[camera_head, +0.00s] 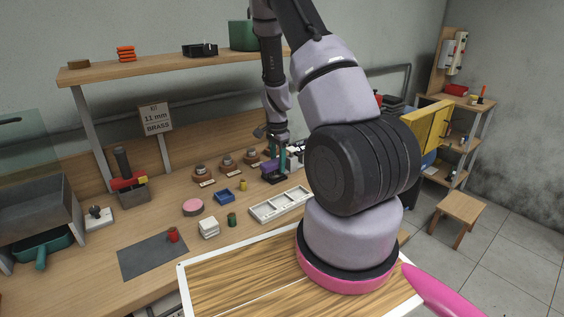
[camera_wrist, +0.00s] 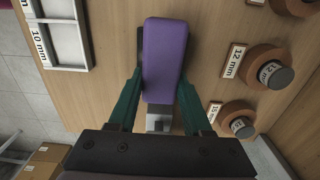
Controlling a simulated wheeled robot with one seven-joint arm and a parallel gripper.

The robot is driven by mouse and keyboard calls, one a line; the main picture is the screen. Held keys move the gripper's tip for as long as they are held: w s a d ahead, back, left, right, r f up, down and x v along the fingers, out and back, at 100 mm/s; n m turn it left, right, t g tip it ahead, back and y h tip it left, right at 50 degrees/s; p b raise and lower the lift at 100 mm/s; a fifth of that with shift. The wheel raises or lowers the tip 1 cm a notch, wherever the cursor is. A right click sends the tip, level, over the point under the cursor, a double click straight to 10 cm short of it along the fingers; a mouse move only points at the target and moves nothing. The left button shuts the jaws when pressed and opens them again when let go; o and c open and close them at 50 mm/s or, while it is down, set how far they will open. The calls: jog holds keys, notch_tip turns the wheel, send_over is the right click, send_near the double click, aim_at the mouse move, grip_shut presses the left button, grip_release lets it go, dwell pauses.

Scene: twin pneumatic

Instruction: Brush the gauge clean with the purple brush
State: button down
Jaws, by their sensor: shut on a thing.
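The purple brush (camera_wrist: 164,60) is a long purple block in the wrist view, between the green fingers of my gripper (camera_wrist: 160,88). My gripper is shut on it above the wooden bench. In the head view the brush (camera_head: 270,168) shows small beside my gripper (camera_head: 277,160), at the back of the bench. Its bristles are hidden. A small grey and white block (camera_wrist: 158,123) shows between the fingers, below the brush. I cannot tell for certain which thing is the gauge.
Round brown stands with grey pegs and size labels (camera_wrist: 268,68) line the bench's back. A sign (camera_head: 156,118) reads "KIT 11 mm BRASS". A dark mat (camera_head: 150,258) lies left.

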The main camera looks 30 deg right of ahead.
aim_at(268, 163)
jog(key=shift+s+a+f, duration=0.1)
jog(key=shift+s+a, duration=0.1)
jog(key=shift+a, duration=0.75)
jog(key=shift+s+a+f, duration=0.1)
jog(key=shift+s+a, duration=0.05)
jog(key=shift+a, duration=0.75)
jog(key=shift+w+f, duration=0.1)
jog(key=shift+w, duration=0.05)
jog(key=shift+w+d, duration=0.2)
jog(key=shift+d, duration=0.9)
jog(key=shift+w+d, duration=0.25)
jog(key=shift+d, duration=0.85)
jog(key=shift+w+d, duration=0.2)
jog(key=shift+d, duration=0.9)
jog(key=shift+a, duration=0.15)
jog(key=shift+s+a+r, duration=0.1)
jog(key=shift+s+a, duration=0.05)
jog(key=shift+a, duration=0.6)
jog(key=shift+s+a+r, duration=0.1)
jog(key=shift+s+a, duration=0.05)
jog(key=shift+a, duration=0.6)
jog(key=shift+s+a+f, duration=0.1)
jog(key=shift+s+a, duration=0.05)
jog(key=shift+a, duration=0.7)
jog(key=shift+s+a+f, duration=0.1)
jog(key=shift+s+a, duration=0.05)
jog(key=shift+a, duration=0.7)
